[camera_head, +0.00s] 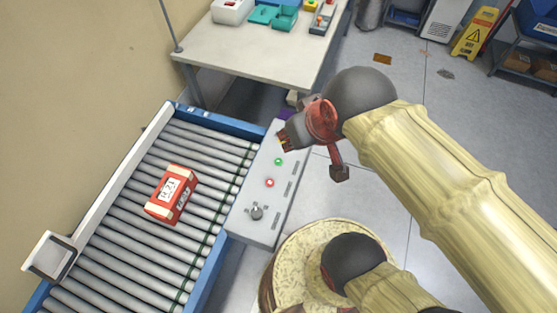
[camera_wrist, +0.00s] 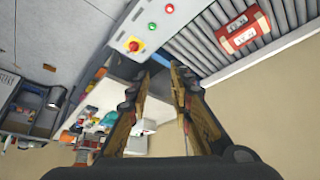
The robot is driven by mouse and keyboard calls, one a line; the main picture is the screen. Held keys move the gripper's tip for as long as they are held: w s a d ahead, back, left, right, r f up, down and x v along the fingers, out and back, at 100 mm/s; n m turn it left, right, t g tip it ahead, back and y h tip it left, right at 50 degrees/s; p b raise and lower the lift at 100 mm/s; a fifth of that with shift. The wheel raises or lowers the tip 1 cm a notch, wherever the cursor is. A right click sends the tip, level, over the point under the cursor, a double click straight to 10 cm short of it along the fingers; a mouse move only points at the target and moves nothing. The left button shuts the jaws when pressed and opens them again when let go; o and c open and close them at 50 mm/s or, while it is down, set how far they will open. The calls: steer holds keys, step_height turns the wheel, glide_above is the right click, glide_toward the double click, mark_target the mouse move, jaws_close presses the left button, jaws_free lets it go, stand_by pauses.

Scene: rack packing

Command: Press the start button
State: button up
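The grey control panel (camera_head: 262,195) lies along the right side of the conveyor. In the head view it bears a green button (camera_head: 278,161), a red button (camera_head: 269,183) and a dark knob (camera_head: 257,212). In the wrist view a red mushroom button on a yellow base (camera_wrist: 134,44) and a green button (camera_wrist: 152,26) show on the panel. No readable label marks which is start. My gripper (camera_head: 284,139) is over the panel's far end, just beyond the green button, and hides that end. In the wrist view its fingers (camera_wrist: 160,76) stand apart with nothing between them.
A red and white box (camera_head: 172,194) lies on the roller conveyor (camera_head: 130,268). A white table (camera_head: 262,45) with bins and small items stands behind. A round stool-like thing (camera_head: 300,250) is close to the panel's near end.

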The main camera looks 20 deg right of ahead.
jaws_close()
stand_by(1.3)
